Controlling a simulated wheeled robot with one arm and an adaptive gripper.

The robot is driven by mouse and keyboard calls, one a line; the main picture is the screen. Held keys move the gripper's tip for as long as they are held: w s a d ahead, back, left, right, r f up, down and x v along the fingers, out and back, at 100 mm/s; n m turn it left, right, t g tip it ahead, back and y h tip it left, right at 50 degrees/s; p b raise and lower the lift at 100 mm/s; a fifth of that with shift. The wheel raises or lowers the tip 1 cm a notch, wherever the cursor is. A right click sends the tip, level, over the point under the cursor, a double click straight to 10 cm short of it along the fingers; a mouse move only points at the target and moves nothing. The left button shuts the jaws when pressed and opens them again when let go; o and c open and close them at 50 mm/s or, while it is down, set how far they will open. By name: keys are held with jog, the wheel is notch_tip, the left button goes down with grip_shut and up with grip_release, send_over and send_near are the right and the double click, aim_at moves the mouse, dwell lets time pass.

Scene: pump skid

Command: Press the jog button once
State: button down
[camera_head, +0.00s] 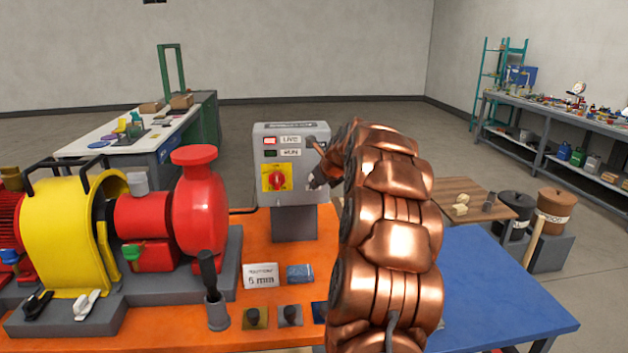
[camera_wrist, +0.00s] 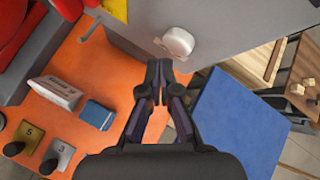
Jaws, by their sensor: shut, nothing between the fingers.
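The grey control box (camera_head: 262,200) stands at the back of the orange bench, with a red rotary switch (camera_head: 277,179) on a yellow plate. Its LIVE lamp (camera_head: 270,141) looks lit red, and the RUN lamp (camera_head: 270,153) is dark. In the wrist view a pale round button (camera_wrist: 178,43), which looks like the jog button, sticks out of the grey box face. My gripper (camera_wrist: 158,66) is shut and empty, its tips close below the button in that view. Contact cannot be made out. In the head view my gripper (camera_head: 318,178) is at the panel's right side and the button is hidden.
A red pump (camera_head: 198,205) with a yellow guard (camera_head: 62,235) stands left of the box. A blue surface (camera_head: 500,290) is clear at the right.

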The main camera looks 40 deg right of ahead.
jog(key=shift+w+d+p, duration=0.55)
jog(key=shift+w+p, duration=0.15)
jog(key=shift+p, duration=0.6)
dwell(0.9)
jog(key=shift+s+a+p, duration=0.35)
jog(key=shift+s+a, duration=0.2)
jog(key=shift+s, duration=0.15)
dwell(0.3)
jog(key=s+a, duration=0.1)
jog(key=s, duration=0.1)
jog(key=s+a+p, duration=0.1)
jog(key=s+a, duration=0.1)
dwell(0.5)
dwell(0.7)
